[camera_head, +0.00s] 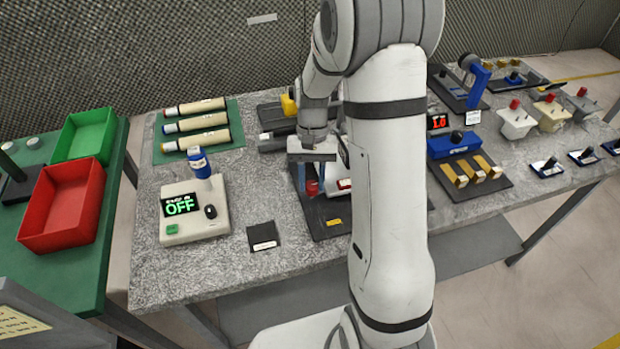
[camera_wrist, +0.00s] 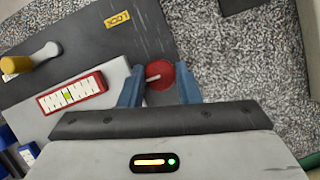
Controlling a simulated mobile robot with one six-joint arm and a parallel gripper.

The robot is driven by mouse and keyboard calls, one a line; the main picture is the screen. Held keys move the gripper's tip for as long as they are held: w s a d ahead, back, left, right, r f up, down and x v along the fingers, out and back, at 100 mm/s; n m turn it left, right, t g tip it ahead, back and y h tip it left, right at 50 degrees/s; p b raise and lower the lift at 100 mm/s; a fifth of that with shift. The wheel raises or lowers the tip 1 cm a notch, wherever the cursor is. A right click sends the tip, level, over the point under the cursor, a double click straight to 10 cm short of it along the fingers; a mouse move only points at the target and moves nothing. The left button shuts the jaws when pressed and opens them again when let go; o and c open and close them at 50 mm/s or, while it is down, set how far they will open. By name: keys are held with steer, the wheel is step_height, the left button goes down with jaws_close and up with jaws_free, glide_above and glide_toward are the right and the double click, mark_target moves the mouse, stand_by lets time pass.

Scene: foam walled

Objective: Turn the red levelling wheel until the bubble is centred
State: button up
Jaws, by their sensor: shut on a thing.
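The red levelling wheel (camera_wrist: 161,75) has a pale line on its top and sits between the two blue fingers of my gripper (camera_wrist: 160,88) in the wrist view. My gripper is shut on the wheel, one finger on each side. In the head view the wheel (camera_head: 312,187) shows low between the fingers (camera_head: 314,180). The bubble level (camera_wrist: 90,87) is a red frame with a white scale, left of the wheel in the wrist view. Its yellow-green bubble lies near the middle; I cannot tell if it is exactly centred. In the head view my arm partly hides the level (camera_head: 344,184).
A dark base plate (camera_wrist: 85,45) carries a yellow LOCK label (camera_wrist: 118,20) and a yellow-topped post (camera_wrist: 18,64). A white box with a green OFF display (camera_head: 192,225) and a small black pad (camera_head: 262,236) stand to the left. Blue and brass fixtures (camera_head: 470,172) stand right of my arm.

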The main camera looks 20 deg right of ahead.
steer(key=shift+w+r+n+h, duration=0.15)
steer(key=shift+n+h, duration=0.35)
steer(key=shift+n, duration=0.6)
steer(key=shift+w, duration=0.1)
steer(key=o, duration=0.7)
steer(key=shift+o, duration=1.4)
steer(key=shift+a, duration=0.1)
steer(key=shift+f, duration=0.2)
steer(key=shift+s, duration=0.2)
